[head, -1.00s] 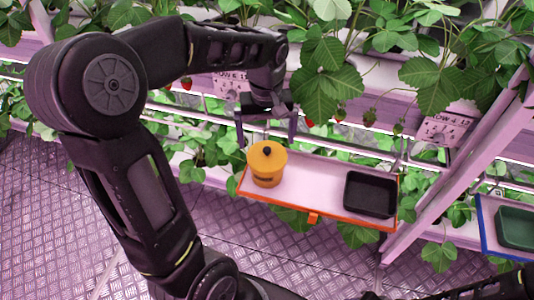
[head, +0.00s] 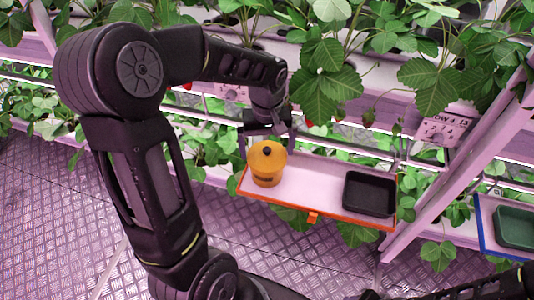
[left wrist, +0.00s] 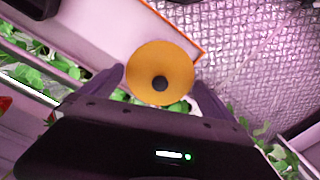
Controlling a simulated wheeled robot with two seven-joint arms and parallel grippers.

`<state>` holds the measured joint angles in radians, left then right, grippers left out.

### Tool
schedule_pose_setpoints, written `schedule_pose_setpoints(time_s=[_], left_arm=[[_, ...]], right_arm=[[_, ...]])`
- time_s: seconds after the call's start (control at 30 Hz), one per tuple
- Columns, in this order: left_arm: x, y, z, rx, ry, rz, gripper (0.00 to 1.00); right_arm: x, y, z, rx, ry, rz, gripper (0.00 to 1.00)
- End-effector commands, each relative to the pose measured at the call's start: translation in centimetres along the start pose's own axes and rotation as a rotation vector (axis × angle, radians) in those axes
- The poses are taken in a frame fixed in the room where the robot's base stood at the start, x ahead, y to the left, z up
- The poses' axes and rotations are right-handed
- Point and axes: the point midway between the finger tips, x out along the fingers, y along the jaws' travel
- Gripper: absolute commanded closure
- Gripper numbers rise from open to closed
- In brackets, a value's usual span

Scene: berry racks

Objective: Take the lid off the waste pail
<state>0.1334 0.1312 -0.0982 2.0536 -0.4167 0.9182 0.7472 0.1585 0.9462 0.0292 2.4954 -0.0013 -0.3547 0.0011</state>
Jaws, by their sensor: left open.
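The waste pail (head: 267,177) is orange-yellow and stands upright at the left end of a white shelf tray with an orange rim. Its orange lid (head: 267,154) is on it, with a round black knob (head: 267,151) on top. In the left wrist view the lid (left wrist: 160,62) and its knob (left wrist: 160,84) are seen from above. My left gripper (head: 268,140) is open and empty, just above and behind the pail. In the left wrist view its two fingers (left wrist: 160,85) lie on either side of the lid, with the knob between them. Whether they touch the lid cannot be told.
The white tray (head: 310,183) also holds a black bin (head: 369,194) at its right. A blue-rimmed tray (head: 487,225) with a green bin (head: 516,227) is at far right. Strawberry leaves (head: 326,70) hang close behind and above the tray.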

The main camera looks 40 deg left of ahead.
Motion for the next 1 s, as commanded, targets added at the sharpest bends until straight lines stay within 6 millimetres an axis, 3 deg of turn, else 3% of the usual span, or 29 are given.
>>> schedule_pose_setpoints(time_s=[0.07, 1.0], left_arm=[[-0.02, 0.0, 0.0, 0.0, 0.0, 0.0, 0.0], [0.25, -0.06, 0.16, 0.0, -0.005, -0.002, 0.75]], right_arm=[[0.0, 0.0, 0.0, 0.0, 0.0, 0.0, 0.64], [0.06, 0.02, 0.0, 0.0, 0.0, 0.0, 0.64]])
